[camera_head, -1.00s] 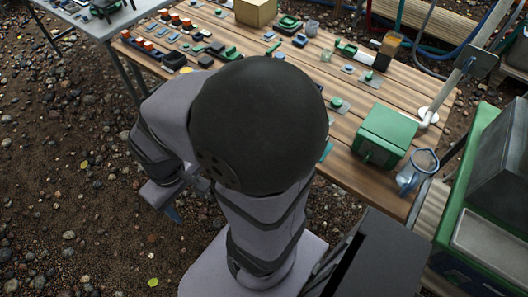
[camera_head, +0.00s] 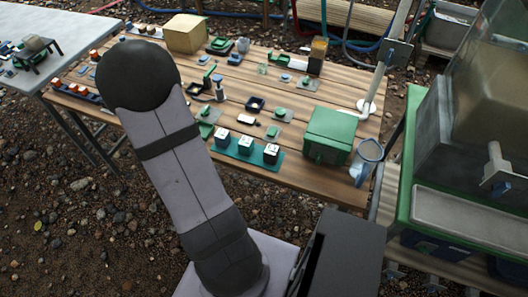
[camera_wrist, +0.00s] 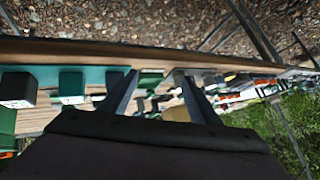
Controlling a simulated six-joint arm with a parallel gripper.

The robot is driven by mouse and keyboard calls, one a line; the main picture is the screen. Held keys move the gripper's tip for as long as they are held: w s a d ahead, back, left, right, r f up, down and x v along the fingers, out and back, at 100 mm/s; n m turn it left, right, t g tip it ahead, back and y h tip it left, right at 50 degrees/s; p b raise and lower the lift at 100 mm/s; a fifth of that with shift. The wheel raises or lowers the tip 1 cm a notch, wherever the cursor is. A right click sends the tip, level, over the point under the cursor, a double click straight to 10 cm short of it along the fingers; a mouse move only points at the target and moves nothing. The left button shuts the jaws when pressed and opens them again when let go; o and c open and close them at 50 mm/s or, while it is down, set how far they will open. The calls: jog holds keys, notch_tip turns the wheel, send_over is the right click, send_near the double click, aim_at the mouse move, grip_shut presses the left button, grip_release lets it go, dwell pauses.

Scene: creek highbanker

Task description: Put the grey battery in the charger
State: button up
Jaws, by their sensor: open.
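I cannot pick out the grey battery or the charger for certain among the small items on the wooden table (camera_head: 310,180). A teal strip (camera_head: 232,152) near the table's front edge bears three pale blocks with dark marks. In the wrist view, the teal strip (camera_wrist: 108,74) shows at left with blocks beside it. My gripper (camera_wrist: 155,85) is open in the wrist view, its fingers apart over the table's edge. A small green piece (camera_wrist: 150,78) shows between the fingers, with no contact visible. In the head view my arm hides the gripper.
A green box (camera_head: 330,133) and a clear jug (camera_head: 367,160) stand at the table's front right. A cardboard box (camera_head: 185,33) is at the back. A lamp-like post (camera_head: 378,85) rises at right. A green-framed machine stands farther right. Small parts crowd the middle.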

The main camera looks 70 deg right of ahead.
jog(key=s+d+m+g+h, duration=0.2)
jog(key=s+d+m+h, duration=0.15)
jog(key=s+d, duration=0.4)
jog(key=r+m+g+h, duration=0.1)
jog(key=m+g+h, duration=0.2)
jog(key=g+h, duration=0.1)
send_over(270, 153)
jog(key=shift+w+d+r+p, duration=0.15)
jog(key=shift+w+d+p, duration=0.2)
jog(key=shift+d+p, duration=0.1)
jog(key=f+n, duration=0.1)
jog(key=a+f+n, duration=0.2)
jog(key=f, duration=0.1)
jog(key=shift+s+n+t+b, duration=0.25)
jog(key=shift+s+t+b, duration=0.05)
jog(key=shift+s+b, duration=0.1)
jog(key=shift+a+f+n, duration=0.3)
jog(key=shift+f+n, duration=0.2)
jog(key=shift+f, duration=0.05)
jog(key=shift+p+x, duration=0.6)
jog(key=shift+x, duration=1.05)
jog(key=shift+p+x, duration=0.55)
jog(key=shift+x, duration=1.4)
jog(key=shift+w, duration=0.1)
